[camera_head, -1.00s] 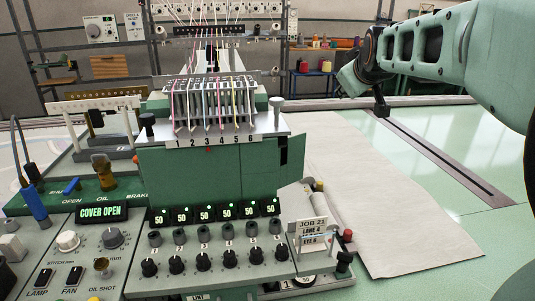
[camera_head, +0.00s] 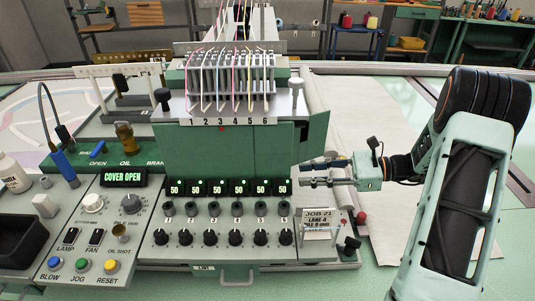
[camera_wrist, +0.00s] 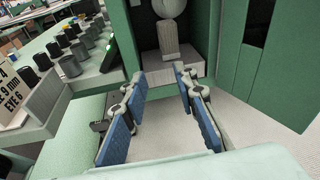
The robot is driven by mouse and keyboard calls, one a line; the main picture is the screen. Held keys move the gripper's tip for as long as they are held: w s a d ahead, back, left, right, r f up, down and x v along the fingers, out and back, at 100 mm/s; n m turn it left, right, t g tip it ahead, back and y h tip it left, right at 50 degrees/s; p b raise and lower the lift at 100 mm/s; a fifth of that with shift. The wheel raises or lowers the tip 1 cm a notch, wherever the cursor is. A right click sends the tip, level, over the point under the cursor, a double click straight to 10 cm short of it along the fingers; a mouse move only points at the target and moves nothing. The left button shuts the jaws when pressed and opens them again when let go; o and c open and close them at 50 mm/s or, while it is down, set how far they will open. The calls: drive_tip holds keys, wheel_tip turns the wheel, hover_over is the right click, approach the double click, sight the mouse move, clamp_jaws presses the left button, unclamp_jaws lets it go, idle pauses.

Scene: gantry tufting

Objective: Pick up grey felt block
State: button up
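My gripper (camera_head: 306,174) is at the right side of the green machine head (camera_head: 230,150), pointing left. In the wrist view its two blue-padded fingers (camera_wrist: 154,103) are apart with nothing between them. Ahead of them is a recess (camera_wrist: 136,45) in green housing. Inside, a narrow grey block-like piece (camera_wrist: 170,40) stands upright on a pale ledge (camera_wrist: 178,70), below a pale rounded part. A small light grey block (camera_head: 45,205) also sits on the left console in the head view. I cannot tell which is the felt block.
A green panel (camera_wrist: 268,70) bounds the recess on the right in the wrist view. A white bottle (camera_head: 15,173) and black tray (camera_head: 20,240) are at far left.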

drive_tip(key=w+a+r, duration=0.1)
drive_tip(key=a, duration=0.2)
drive_tip(key=w+a+m+y+p, duration=0.1)
drive_tip(key=a, duration=0.2)
drive_tip(key=w+a+r+m+t+y+p, duration=0.1)
drive_tip(key=a, duration=0.2)
drive_tip(key=shift+a+r, duration=0.3)
drive_tip(key=shift+a, duration=0.05)
drive_tip(key=shift+s, duration=0.1)
drive_tip(key=shift+c, duration=0.4)
drive_tip(key=c, duration=0.6)
drive_tip(key=shift+r, duration=0.15)
